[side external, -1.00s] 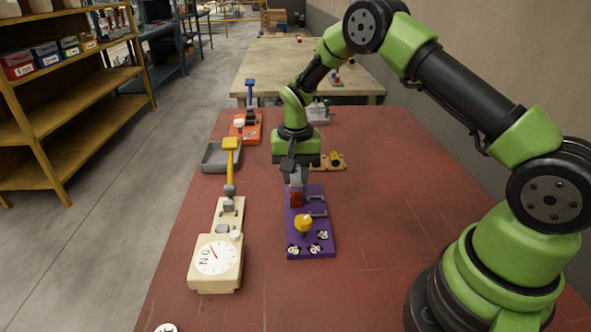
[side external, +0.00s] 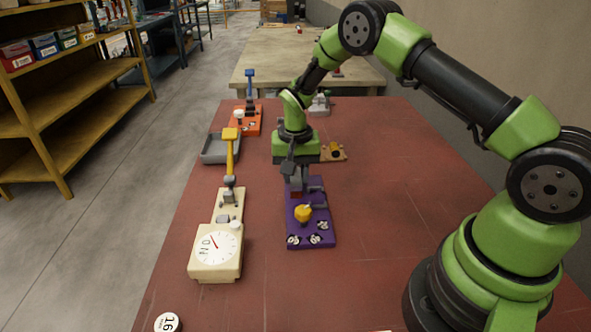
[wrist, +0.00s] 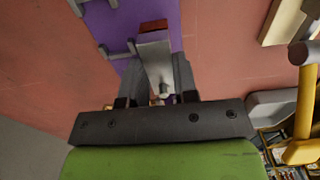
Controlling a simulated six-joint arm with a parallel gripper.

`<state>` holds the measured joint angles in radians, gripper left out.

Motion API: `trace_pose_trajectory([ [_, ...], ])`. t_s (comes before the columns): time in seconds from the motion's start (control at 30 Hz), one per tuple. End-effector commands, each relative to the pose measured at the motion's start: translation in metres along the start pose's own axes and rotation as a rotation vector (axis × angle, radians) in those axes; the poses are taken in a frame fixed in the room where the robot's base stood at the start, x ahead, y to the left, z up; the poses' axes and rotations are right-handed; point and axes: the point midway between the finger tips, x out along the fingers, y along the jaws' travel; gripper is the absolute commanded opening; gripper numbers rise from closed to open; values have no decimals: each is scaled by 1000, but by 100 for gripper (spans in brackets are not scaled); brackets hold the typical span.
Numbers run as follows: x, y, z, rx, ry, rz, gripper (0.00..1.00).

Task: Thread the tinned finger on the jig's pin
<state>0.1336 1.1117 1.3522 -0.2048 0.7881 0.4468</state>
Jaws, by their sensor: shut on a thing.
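My gripper (side external: 297,181) points down over the far part of the purple jig (side external: 298,240). It is shut on a pale grey metal piece, which I take to be the tinned finger (wrist: 155,55), seen between the fingers in the wrist view. A red block (wrist: 153,25) shows just beyond the piece; I cannot tell if the two are joined. Grey pegs stick out along the jig, one of them (wrist: 118,50) beside the held piece. The pin itself and the piece's lower end are hidden, so I cannot tell whether they touch.
A yellow knob (side external: 303,214) and several white round tags are on the jig's near part. Left of it stands a cream dial device (side external: 214,263) with a tall yellow lever (side external: 230,150). A grey tray (side external: 213,150) lies behind. The red table (side external: 400,220) is clear to the right.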

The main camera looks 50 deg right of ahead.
Motion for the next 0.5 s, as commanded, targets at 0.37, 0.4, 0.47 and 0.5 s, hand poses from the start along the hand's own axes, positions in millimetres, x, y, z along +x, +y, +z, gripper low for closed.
trace_pose_trajectory([
  [0.37,3,0,0,0,0,0,57],
  [0.4,3,0,0,0,0,0,57],
  [0.47,3,0,0,0,0,0,57],
  [0.5,3,0,0,0,0,0,57],
])
